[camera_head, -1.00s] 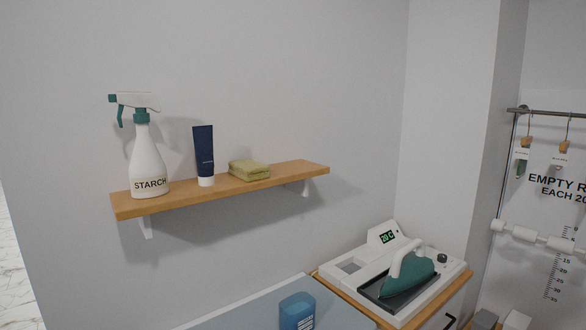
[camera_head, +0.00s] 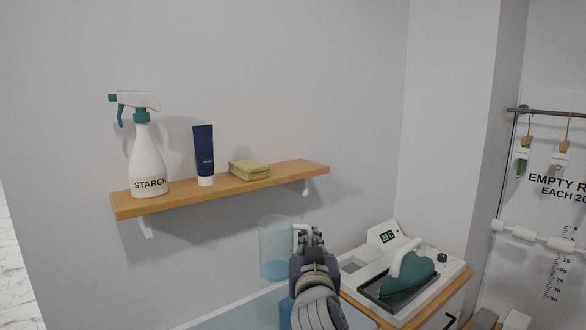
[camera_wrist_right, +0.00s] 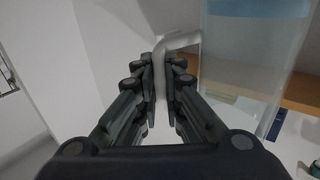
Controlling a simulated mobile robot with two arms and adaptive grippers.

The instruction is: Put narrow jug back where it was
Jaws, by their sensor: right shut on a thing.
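The narrow jug (camera_head: 272,250) is clear and bluish with a pale handle. It is upright in front of the wall, below the right end of the wooden shelf (camera_head: 290,176). My right gripper (camera_head: 311,238) is shut on the handle, at the jug's right side. In the right wrist view the handle (camera_wrist_right: 178,42) is between the fingers (camera_wrist_right: 161,75), and the jug's clear body (camera_wrist_right: 252,65) is to the right. I cannot tell whether the jug's base touches the surface below. My left gripper is not in view.
The shelf holds a starch spray bottle (camera_head: 148,160), a dark blue tube (camera_head: 204,155) and a folded green cloth (camera_head: 249,170); its right end is bare. A blue container (camera_head: 285,314) is mostly hidden behind my arm. A teal iron (camera_head: 407,275) stands at right.

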